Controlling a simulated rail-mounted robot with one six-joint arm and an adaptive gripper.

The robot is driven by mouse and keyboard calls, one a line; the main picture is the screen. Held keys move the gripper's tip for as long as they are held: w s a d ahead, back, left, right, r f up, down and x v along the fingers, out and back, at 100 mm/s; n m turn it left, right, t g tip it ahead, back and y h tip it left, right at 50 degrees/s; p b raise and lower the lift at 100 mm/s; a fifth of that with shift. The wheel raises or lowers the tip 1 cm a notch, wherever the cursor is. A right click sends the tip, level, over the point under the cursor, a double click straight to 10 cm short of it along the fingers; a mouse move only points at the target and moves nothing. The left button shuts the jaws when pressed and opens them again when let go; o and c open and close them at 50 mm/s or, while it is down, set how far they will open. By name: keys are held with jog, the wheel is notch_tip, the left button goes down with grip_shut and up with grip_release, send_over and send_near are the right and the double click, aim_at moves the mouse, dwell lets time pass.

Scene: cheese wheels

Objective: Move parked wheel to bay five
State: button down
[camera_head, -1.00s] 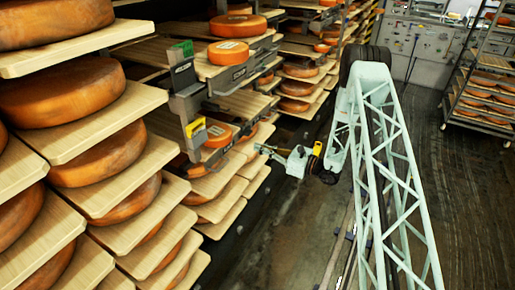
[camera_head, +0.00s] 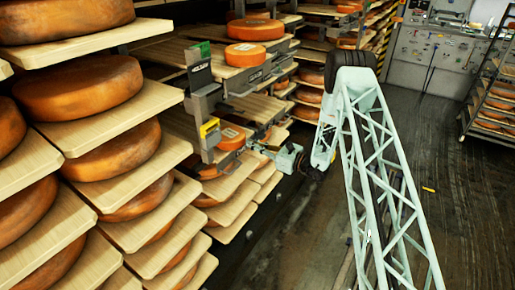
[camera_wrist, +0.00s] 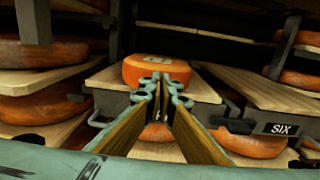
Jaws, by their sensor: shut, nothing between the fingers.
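My gripper (camera_head: 258,148) reaches toward the racks at mid height in the head view. In the wrist view my gripper (camera_wrist: 160,98) is shut and empty. Straight ahead of its fingers is an orange cheese wheel (camera_wrist: 150,72) with a pale label on top, resting on a wooden board; the fingers hide part of its front. It looks like the labelled wheel (camera_head: 231,138) just left of the gripper in the head view. A sign reading SIX (camera_wrist: 281,129) is on the bay to the right. I see no sign reading five, and cannot tell which wheel is the parked one.
Two labelled wheels sit higher, a nearer one (camera_head: 245,56) and a farther one (camera_head: 254,29). A grey bracket with a yellow tag (camera_head: 210,127) stands beside the gripper. Full racks fill the left. The floor aisle (camera_head: 455,225) at right is open, with a trolley rack (camera_head: 492,105) beyond.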

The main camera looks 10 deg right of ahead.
aim_at(244, 140)
jog(key=shift+w+a, duration=0.5)
jog(key=shift+b+x, duration=0.3)
jog(key=shift+x, duration=0.85)
jog(key=p+v, duration=0.1)
jog(key=v, duration=1.3)
jog(key=shift+p, duration=0.3)
jog(key=shift+a+r, duration=0.1)
jog(key=shift+r, duration=0.05)
